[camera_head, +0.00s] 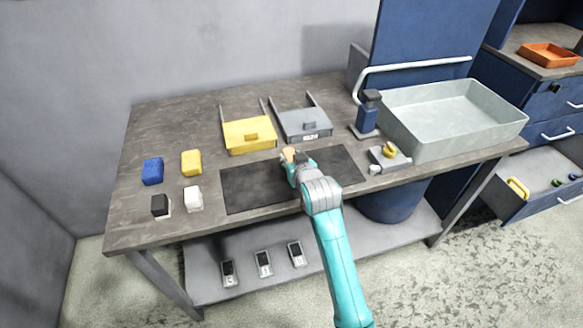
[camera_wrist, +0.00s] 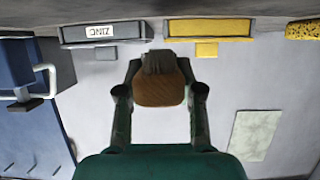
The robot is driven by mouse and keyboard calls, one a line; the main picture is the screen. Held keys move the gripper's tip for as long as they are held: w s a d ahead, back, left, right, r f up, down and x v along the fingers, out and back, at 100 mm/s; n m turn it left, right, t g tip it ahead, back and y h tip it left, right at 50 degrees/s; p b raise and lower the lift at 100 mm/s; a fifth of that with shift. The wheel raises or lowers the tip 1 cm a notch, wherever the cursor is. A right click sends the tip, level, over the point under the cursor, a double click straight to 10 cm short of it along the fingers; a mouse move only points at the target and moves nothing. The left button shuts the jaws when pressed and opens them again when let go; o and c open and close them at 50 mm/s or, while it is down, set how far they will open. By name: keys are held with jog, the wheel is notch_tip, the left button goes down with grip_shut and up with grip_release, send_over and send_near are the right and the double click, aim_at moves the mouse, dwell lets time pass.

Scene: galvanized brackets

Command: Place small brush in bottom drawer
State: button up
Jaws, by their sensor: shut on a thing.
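The small brush (camera_wrist: 160,90), with a brown block and dark bristles, sits between the two fingers of my gripper (camera_wrist: 160,98) in the wrist view. My gripper is shut on it. In the head view, my gripper (camera_head: 290,158) is over the dark mat on the bench, and only a tan bit of the brush (camera_head: 290,152) shows. The lower drawer (camera_head: 543,188) of the blue cabinet at the far right stands pulled open.
On the bench (camera_head: 150,228) stand a yellow bin (camera_head: 250,146), a grey bin (camera_head: 305,136), a blue pump bottle (camera_head: 366,115) and a large grey basin (camera_head: 455,140). Several blocks sit at the left. The basin and bench end lie between my gripper and the drawer.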

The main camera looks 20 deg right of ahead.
jog(key=shift+f, duration=1.85)
jog(key=shift+f, duration=0.15)
jog(key=o, duration=1.2)
jog(key=shift+c, duration=0.2)
jog(key=v, duration=1.2)
jog(key=shift+r, duration=0.2)
